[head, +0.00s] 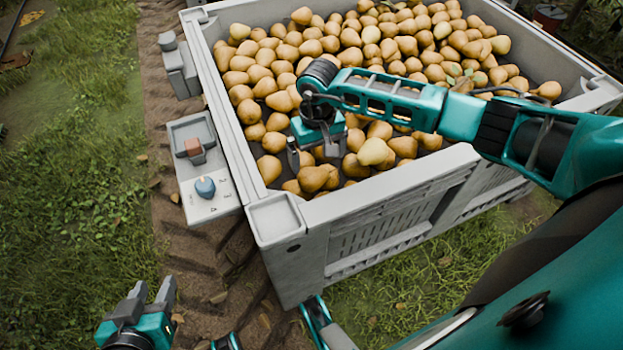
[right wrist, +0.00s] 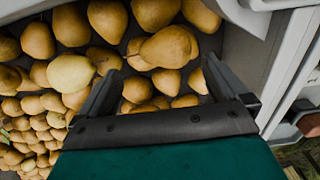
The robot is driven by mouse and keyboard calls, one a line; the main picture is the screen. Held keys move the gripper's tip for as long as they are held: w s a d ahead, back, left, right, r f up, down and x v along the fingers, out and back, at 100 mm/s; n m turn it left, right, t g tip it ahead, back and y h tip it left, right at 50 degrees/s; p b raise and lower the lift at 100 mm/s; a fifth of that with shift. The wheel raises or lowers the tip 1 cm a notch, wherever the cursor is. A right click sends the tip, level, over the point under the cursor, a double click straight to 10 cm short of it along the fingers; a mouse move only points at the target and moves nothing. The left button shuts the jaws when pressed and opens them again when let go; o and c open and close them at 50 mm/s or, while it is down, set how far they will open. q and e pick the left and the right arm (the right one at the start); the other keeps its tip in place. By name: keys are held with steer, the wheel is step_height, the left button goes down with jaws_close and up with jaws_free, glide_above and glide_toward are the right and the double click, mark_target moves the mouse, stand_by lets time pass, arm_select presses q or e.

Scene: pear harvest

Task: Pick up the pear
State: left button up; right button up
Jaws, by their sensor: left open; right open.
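Many brownish-yellow pears (head: 312,178) lie piled in a large grey crate (head: 375,192). My right gripper (head: 313,157) is open over the pears near the crate's front left corner, pointing down. In the right wrist view, its two fingers (right wrist: 155,90) stand apart, with pears (right wrist: 166,47) beyond and between them. I cannot tell whether the fingers touch any pear. A paler yellow pear (head: 372,152) lies just right of the gripper in the head view and also shows in the right wrist view (right wrist: 71,73). My left gripper (head: 151,292) is open and empty at the lower left, outside the crate.
A grey side panel (head: 207,200) with a blue knob (head: 205,187) and a brownish block (head: 195,150) stands along the crate's left side. Dirt track and grass lie to the left.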

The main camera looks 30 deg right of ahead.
mark_target(315, 171)
steer(key=f, duration=0.2)
steer(key=f+b, duration=0.1)
steer(key=f, duration=0.2)
steer(key=f+b, duration=0.1)
steer(key=f, duration=0.2)
steer(key=shift+a+f, duration=0.15)
steer(key=shift+a, duration=0.2)
steer(key=c, duration=0.9)
steer(key=shift+c, duration=0.2)
